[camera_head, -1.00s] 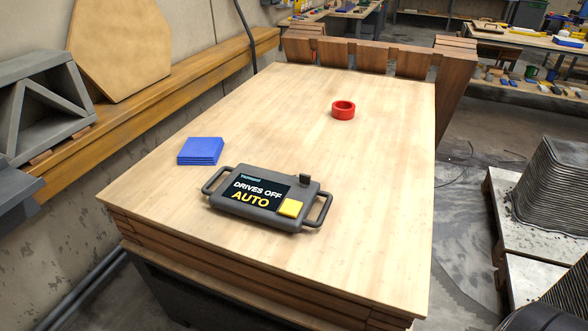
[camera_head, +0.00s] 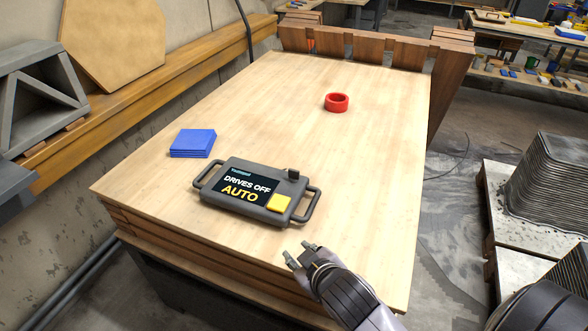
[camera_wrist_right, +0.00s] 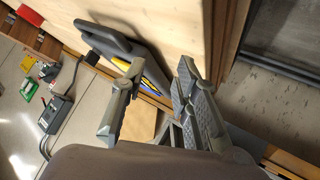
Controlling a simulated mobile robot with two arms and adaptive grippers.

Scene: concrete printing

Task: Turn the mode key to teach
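The grey teach pendant (camera_head: 212,198) lies flat on the wooden table, its screen reading "DRIVES OFF" and "AUTO". The small black mode key (camera_head: 293,174) stands at its upper right corner. A yellow button (camera_head: 278,203) is below it. My right gripper (camera_head: 298,251) is open and empty, over the table's front part, below and right of the pendant and apart from it. In the right wrist view the open fingers (camera_wrist_right: 154,66) show with part of the pendant (camera_wrist_right: 108,38) beyond them; I cannot make out the key's setting. My left gripper is not in view.
The wooden table (camera_head: 330,160) is mostly clear. A blue stack (camera_head: 192,143) lies left of the pendant and a red ring (camera_head: 336,102) lies farther back. A slotted wooden rack (camera_head: 350,48) stands at the far edge. A layered grey print (camera_head: 550,185) stands at right.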

